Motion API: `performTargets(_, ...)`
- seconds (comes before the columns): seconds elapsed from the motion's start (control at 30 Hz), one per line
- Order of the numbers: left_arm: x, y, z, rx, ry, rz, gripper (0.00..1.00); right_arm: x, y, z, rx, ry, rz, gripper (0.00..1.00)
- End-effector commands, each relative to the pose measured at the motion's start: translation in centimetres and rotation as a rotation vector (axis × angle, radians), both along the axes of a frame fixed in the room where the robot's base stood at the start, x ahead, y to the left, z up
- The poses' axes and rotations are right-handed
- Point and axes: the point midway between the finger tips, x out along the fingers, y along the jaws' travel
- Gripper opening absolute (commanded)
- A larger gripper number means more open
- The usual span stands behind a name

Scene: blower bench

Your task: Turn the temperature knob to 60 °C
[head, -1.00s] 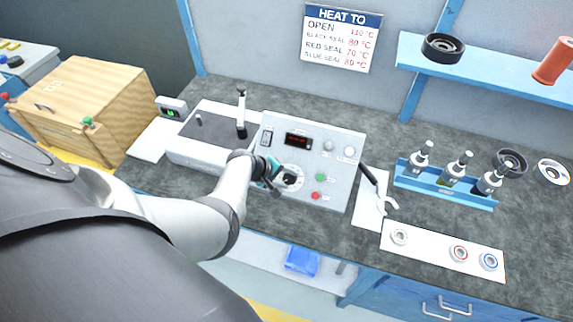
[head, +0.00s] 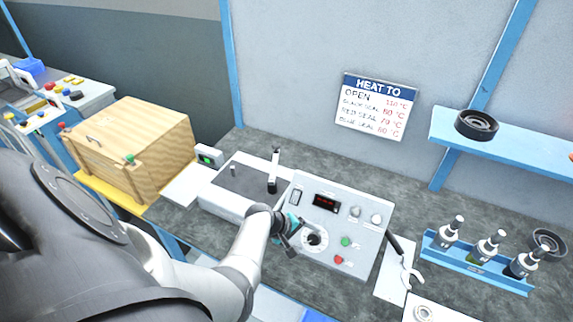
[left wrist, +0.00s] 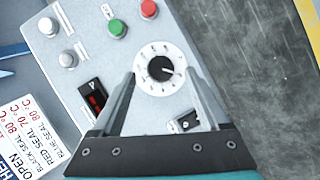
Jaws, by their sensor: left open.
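The temperature knob (head: 313,240) is a black knob on a white round dial on the sloped front of the control panel (head: 352,228). In the left wrist view the knob (left wrist: 161,69) sits inside a ring of dial marks, its pale pointer line toward the right; the marks are too small to read. My left gripper (head: 295,244) is at the dial's left side in the head view. In the left wrist view its open fingers (left wrist: 160,75) stand on either side of the dial, with nothing held. Whether they touch the panel I cannot tell. My right gripper is not in view.
A red digital display (head: 326,200), green button (head: 345,241) and red button (head: 338,260) are near the knob. A heating sign (head: 376,106) hangs behind.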

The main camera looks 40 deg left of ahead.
Motion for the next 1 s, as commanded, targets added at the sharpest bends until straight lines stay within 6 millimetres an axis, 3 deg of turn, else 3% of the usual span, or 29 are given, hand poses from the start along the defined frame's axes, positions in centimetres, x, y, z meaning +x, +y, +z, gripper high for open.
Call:
performTargets(0.27,-2.3,1.0,3.4,0.002,0.000,0.000,0.78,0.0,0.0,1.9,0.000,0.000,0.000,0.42)
performTargets(1.0,-6.2,2.9,9.0,-0.002,0.001,0.000,0.78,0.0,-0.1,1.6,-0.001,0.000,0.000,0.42)
